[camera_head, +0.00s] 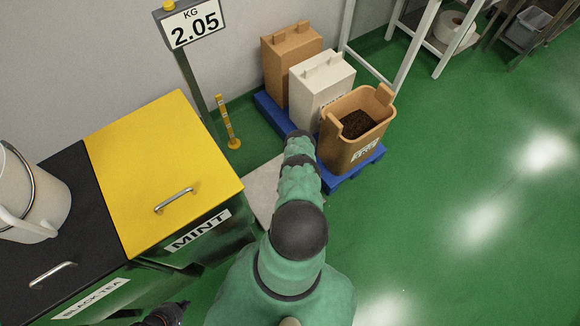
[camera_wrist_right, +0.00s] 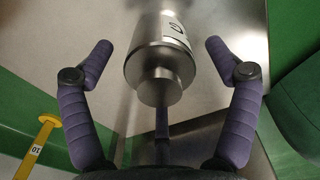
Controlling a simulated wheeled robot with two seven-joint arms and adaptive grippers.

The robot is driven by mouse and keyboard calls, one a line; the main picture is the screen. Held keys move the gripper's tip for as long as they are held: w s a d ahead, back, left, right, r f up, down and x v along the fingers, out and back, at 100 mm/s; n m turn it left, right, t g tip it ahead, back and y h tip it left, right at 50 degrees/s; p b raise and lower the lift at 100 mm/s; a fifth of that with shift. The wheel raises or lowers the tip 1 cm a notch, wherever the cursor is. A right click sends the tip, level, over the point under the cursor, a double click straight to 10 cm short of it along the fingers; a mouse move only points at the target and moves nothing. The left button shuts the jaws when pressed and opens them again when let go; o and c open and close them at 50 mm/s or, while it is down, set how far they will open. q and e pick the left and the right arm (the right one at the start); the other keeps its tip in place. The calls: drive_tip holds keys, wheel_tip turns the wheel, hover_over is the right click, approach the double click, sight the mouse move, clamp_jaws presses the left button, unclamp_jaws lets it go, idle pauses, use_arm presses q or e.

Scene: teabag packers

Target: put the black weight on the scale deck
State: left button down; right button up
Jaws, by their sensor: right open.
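A steel-grey cylindrical weight (camera_wrist_right: 158,62) with a round knob and a white label shows between the fingers of my right gripper (camera_wrist_right: 158,52) in the right wrist view. The gripper is open, with a finger on each side, apart from the weight. No black weight shows in either view. The pale scale deck (camera_head: 262,188) lies on the floor in the head view, partly hidden by my right arm, which also hides the right gripper there. The scale display (camera_head: 193,24) reads 2.05 KG. My left gripper (camera_head: 166,314) is dark and cut off at the bottom edge.
The yellow MINT bin (camera_head: 150,150) and the black tea bin (camera_head: 60,170) stand at left, with a white bucket (camera_head: 45,205) on the latter. A blue pallet (camera_head: 345,180) carries two cartons and a brown tub (camera_head: 350,145). A yellow post (camera_head: 227,120) stands nearby. Green floor is open at right.

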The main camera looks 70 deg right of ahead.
wheel_tip(320, 180, up, 11)
drive_tip(key=p, duration=0.8)
drive_tip(key=shift+f, duration=0.1)
